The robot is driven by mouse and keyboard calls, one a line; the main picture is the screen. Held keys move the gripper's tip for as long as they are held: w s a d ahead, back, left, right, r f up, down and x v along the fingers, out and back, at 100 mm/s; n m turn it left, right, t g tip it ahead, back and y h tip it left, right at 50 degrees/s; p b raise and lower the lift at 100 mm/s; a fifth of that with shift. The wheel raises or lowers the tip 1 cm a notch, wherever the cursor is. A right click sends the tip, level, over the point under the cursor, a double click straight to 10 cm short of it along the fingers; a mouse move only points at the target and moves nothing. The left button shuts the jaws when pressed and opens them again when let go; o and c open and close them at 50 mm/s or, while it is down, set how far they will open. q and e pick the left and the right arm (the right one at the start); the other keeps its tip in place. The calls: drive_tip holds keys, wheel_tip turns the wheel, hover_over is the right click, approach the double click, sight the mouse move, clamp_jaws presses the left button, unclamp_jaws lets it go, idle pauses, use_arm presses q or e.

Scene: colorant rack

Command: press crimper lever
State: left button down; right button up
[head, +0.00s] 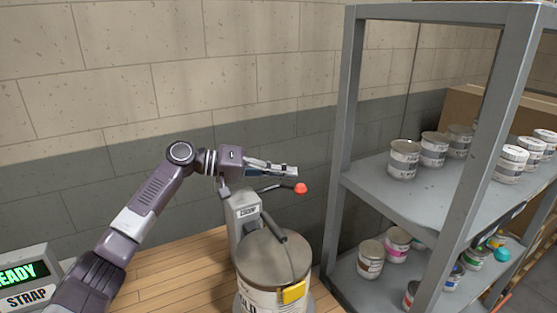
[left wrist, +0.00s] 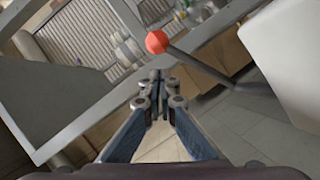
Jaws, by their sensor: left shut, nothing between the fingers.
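The crimper (head: 243,216) is a grey upright machine on the wooden bench. Its lever (head: 272,188) is a dark rod ending in a red knob (head: 301,188). The red knob also shows in the left wrist view (left wrist: 157,41), just beyond and slightly left of my fingertips, with the rod running to the lower right. My left gripper (head: 295,171) is shut and empty, pointing right, just above the lever near the knob. In the left wrist view its fingers (left wrist: 158,75) meet at the tips. I cannot tell whether it touches the lever. My right gripper is not in view.
A large can (head: 272,258) with a yellow tag (head: 293,292) stands in front of the crimper. A grey metal rack (head: 350,130) with several small cans is on the right. A display box (head: 25,275) reading READY is at the lower left. The wooden bench (head: 180,275) is bare between.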

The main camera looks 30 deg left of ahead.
use_arm(q)
drive_tip(key=shift+s+d+f, duration=0.4)
drive_tip(key=shift+d, duration=0.1)
